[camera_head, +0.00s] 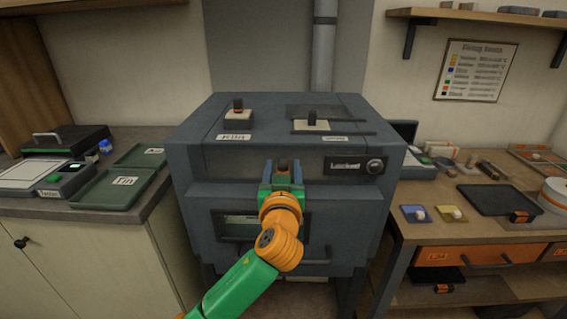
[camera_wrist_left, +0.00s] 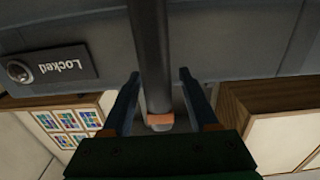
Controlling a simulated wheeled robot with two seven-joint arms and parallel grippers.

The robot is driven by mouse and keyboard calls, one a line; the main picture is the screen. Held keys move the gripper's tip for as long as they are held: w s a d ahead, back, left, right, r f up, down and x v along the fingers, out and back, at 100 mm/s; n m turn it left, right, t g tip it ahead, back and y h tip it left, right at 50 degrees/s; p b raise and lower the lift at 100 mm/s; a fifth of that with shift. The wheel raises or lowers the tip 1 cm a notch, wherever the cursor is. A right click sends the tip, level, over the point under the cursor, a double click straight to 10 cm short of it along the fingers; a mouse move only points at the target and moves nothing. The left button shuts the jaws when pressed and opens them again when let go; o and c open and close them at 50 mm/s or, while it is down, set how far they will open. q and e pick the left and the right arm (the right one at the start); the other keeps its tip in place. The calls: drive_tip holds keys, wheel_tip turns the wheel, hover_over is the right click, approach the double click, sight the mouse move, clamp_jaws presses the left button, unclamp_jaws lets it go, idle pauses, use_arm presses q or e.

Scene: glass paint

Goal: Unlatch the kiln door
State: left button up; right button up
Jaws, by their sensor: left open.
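The grey kiln (camera_head: 225,165) stands in the middle of the head view. A "Locked" sign (camera_head: 345,165) is on the upper right of its front, beside a round lock (camera_head: 375,166); the sign also shows in the left wrist view (camera_wrist_left: 62,64). My left gripper (camera_head: 283,174) is at the upper front of the kiln, left of the sign. Its two fingers are open. In the wrist view a dark latch bar (camera_wrist_left: 150,60) with an orange band near its end (camera_wrist_left: 160,119) lies between the fingers, with gaps on both sides. My left arm hides part of the kiln door and its window (camera_head: 238,219).
A left counter holds green trays (camera_head: 112,188). A right bench holds a dark tray (camera_head: 497,200) and small coloured pads (camera_head: 415,213). A door handle bar (camera_head: 318,262) shows low on the kiln.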

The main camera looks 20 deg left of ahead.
use_arm(q)
drive_tip(key=shift+w+f, duration=0.1)
drive_tip(key=shift+w, duration=0.1)
clamp_jaws()
idle(1.2)
